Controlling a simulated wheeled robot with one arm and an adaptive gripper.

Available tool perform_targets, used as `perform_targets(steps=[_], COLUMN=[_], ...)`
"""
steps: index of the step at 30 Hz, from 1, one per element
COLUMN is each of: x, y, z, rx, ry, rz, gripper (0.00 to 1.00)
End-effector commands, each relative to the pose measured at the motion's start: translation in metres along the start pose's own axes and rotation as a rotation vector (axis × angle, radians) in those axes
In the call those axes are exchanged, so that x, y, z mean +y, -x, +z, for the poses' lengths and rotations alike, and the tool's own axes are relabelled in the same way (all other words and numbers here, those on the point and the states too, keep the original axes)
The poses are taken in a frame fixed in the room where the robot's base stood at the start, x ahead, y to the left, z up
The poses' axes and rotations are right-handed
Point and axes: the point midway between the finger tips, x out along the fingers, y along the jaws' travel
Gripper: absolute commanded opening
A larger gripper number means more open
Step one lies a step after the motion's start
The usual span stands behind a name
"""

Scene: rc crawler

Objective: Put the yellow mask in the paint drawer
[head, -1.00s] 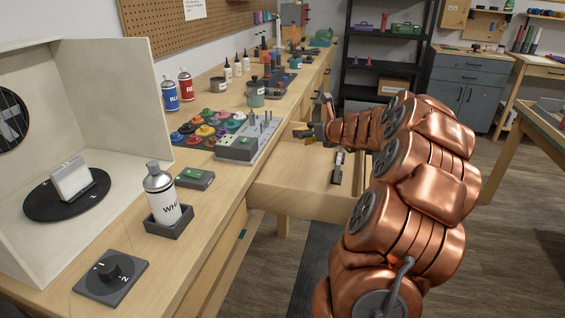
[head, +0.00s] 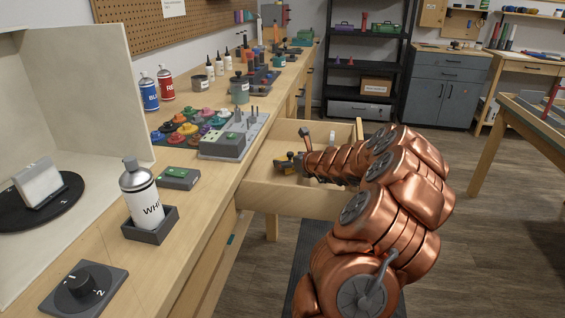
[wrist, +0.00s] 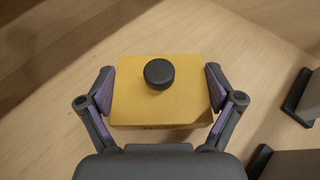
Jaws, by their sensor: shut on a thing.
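The yellow mask (wrist: 160,108) is a yellow block with a round black knob on top. In the wrist view my gripper (wrist: 160,92) is shut on it, one finger against each side. In the head view my gripper (head: 290,163) is at the left part of the open wooden drawer (head: 300,203), low over its inside. Wooden boards show under the mask in the wrist view. I cannot tell whether the mask touches the drawer floor. My copper arm hides the drawer's right part.
Dark grey pieces (wrist: 298,95) lie to the right of the mask in the wrist view. The bench beside the drawer holds a grey charger-like box (head: 222,146), colored knobbed pieces (head: 185,128) and a white spray can (head: 141,195) in a holder.

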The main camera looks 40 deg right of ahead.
Motion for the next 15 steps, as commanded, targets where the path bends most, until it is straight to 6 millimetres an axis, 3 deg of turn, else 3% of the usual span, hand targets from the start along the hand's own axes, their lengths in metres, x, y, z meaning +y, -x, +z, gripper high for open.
perform_targets(steps=[13, 15], x=[0.002, 0.001], y=[-0.037, -0.04], z=[0.017, 0.009], rx=[0.001, 0.0], ry=[0.003, 0.0], rz=[0.002, 0.002], gripper=[0.65, 0.65])
